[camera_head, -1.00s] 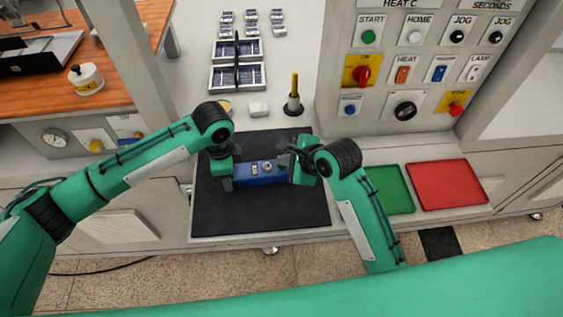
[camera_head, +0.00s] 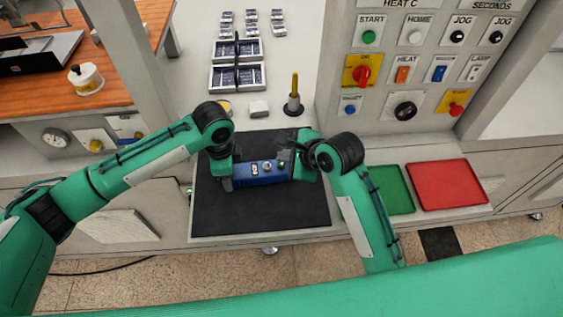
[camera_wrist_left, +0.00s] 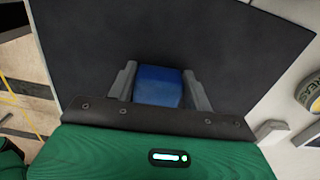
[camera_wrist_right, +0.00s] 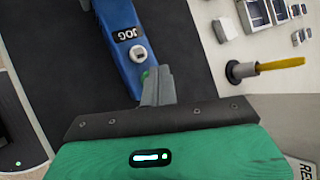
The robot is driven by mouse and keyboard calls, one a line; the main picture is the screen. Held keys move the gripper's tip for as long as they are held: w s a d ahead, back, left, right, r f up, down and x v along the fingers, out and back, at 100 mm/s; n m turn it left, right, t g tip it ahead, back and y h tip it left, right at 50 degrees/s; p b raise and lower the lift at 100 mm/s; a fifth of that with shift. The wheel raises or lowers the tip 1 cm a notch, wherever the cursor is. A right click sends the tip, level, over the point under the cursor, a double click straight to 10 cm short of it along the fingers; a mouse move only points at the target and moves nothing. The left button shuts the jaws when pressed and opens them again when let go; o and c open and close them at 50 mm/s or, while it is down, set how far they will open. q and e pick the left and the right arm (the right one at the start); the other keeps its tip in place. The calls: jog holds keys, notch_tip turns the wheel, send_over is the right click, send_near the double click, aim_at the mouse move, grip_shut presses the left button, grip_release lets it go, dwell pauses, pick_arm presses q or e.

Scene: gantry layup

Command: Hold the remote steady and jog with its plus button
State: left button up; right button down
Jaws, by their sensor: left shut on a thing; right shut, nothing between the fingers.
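The blue remote (camera_head: 262,178) is held above the black mat (camera_head: 260,215). Its top face carries knobs or buttons, and the right wrist view shows a JOG label and a pale round button (camera_wrist_right: 138,53) on it. My left gripper (camera_head: 228,178) is shut on the remote's left end; its two fingers flank the blue body (camera_wrist_left: 158,86) in the left wrist view. My right gripper (camera_head: 288,160) is shut and empty at the remote's right end. Its fingertips (camera_wrist_right: 156,72) are beside a small green spot on the remote; I cannot tell whether they touch.
Behind the mat stand a yellow-handled tool in a dark holder (camera_head: 294,98) and a small white block (camera_head: 259,109). A control panel (camera_head: 420,70) rises at the back right. A green tray (camera_head: 388,190) and a red tray (camera_head: 447,185) lie right of the mat.

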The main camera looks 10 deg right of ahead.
aim_at(284, 165)
jog(key=shift+r, duration=0.15)
notch_tip(284, 165, up, 5)
jog(key=shift+f, duration=0.1)
dwell(0.3)
dwell(2.5)
jog(key=shift+w+d+r+n+g+y, duration=0.15)
jog(key=shift+r+n+g+y, duration=0.7)
jog(key=shift+n, duration=0.65)
jog(key=shift+w+d+r+n+g+y, duration=0.15)
jog(key=shift+r+n+g+y, duration=0.4)
jog(key=shift+r+n+g, duration=0.75)
jog(key=shift+a+f, duration=0.1)
jog(key=shift+f, duration=0.2)
jog(key=shift+f, duration=4.4)
